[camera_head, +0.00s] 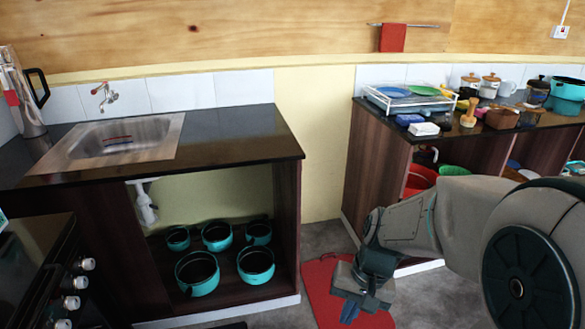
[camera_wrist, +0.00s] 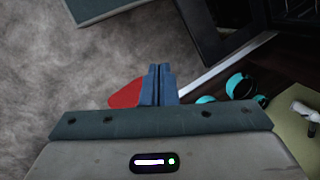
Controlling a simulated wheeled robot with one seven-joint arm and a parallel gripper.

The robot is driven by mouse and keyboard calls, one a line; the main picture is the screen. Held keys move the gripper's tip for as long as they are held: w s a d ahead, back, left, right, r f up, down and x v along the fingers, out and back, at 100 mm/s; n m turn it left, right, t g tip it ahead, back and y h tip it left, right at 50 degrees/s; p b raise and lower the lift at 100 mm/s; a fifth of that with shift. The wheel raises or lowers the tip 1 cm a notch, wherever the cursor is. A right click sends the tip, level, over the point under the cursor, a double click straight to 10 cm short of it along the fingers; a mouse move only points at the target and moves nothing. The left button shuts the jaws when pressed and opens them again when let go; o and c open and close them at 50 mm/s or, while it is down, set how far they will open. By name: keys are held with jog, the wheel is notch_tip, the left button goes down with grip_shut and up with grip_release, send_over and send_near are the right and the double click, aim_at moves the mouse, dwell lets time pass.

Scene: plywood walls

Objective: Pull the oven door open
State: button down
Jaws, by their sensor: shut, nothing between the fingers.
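The oven (camera_head: 28,255) is the dark appliance at the lower left of the head view, with several pale knobs (camera_head: 80,283) on its front. Its door is below the picture edge there. In the wrist view a dark panel and frame (camera_wrist: 212,40) show at the top right; I cannot tell for sure whether they are the oven door. My gripper (camera_head: 350,312) points down over the red mat, well right of the oven. In the wrist view its blue fingers (camera_wrist: 157,84) are together and empty, touching nothing visible.
An open cabinet under the sink (camera_head: 120,139) holds several teal pots (camera_head: 197,272). The red mat (camera_head: 322,290) lies on grey floor. A second counter (camera_head: 445,134) with dishes and jars stands at the right, behind my arm. Grey floor (camera_wrist: 60,60) is clear left of my fingers.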

jog(key=s+d+r+n+t+h+p, duration=0.1)
jog(key=s+d+r+p, duration=0.1)
jog(key=r, duration=0.5)
jog(key=s+d+r+n+t+h+p, duration=0.1)
jog(key=r+p, duration=0.3)
jog(key=r, duration=0.4)
jog(key=shift+s+d+r+t+h+p, duration=0.2)
jog(key=shift+s+d+t+h+p, duration=0.15)
jog(key=shift+s+t, duration=0.45)
jog(key=c, duration=1.4)
grip_release()
jog(key=shift+d+r, duration=0.1)
jog(key=shift+r, duration=0.05)
